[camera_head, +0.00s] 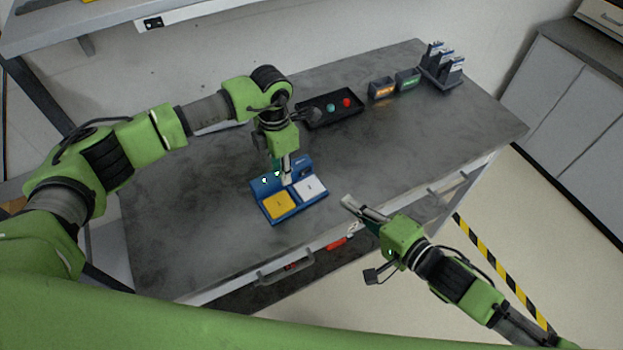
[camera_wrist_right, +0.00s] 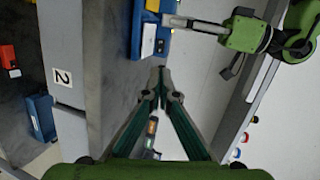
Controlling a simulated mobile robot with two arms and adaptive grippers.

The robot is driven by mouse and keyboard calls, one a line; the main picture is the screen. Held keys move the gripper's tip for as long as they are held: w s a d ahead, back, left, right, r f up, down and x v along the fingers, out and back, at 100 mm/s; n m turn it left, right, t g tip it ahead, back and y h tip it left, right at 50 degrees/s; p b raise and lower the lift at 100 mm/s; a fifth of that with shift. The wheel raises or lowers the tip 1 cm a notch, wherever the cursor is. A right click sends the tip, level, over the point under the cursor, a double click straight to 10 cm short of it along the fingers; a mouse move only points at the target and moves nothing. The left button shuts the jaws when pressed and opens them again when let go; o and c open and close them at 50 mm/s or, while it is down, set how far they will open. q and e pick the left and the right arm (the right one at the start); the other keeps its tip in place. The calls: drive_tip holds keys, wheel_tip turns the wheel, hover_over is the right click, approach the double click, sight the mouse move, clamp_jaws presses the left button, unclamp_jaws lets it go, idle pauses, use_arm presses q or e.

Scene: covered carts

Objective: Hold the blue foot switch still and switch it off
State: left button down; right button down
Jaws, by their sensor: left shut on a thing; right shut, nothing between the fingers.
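The blue foot switch (camera_head: 300,212) lies flat on the grey bench top, with a yellow pedal (camera_head: 279,206) on the left and a white pedal (camera_head: 310,187) on the right. Small light dots show on its raised back part. My left gripper (camera_head: 286,176) points down and is shut at that back part; the fingers hide the exact contact. My right gripper (camera_head: 349,204) is shut and empty, apart from the switch, to its right near the front edge. In the right wrist view the foot switch (camera_wrist_right: 136,32) shows at the top, beside my right fingertips (camera_wrist_right: 160,76).
A black tray (camera_head: 350,115) with a green and a red button stands behind the switch. Two small labelled bins (camera_head: 382,87) and a grey rack (camera_head: 440,72) stand farther back right. Drawer handles (camera_head: 285,268) stick out at the front. The bench left of the switch is clear.

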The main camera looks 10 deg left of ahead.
sight(303, 175)
drive_tip(key=shift+s+f+m, duration=0.3)
drive_tip(key=shift+s+f, duration=0.05)
drive_tip(key=shift+s, duration=0.25)
drive_tip(key=shift+a, duration=0.1)
drive_tip(key=x, duration=1.3)
drive_tip(key=shift+w+a+r, duration=0.2)
drive_tip(key=shift+w+a, duration=0.15)
drive_tip(key=shift+a, duration=0.15)
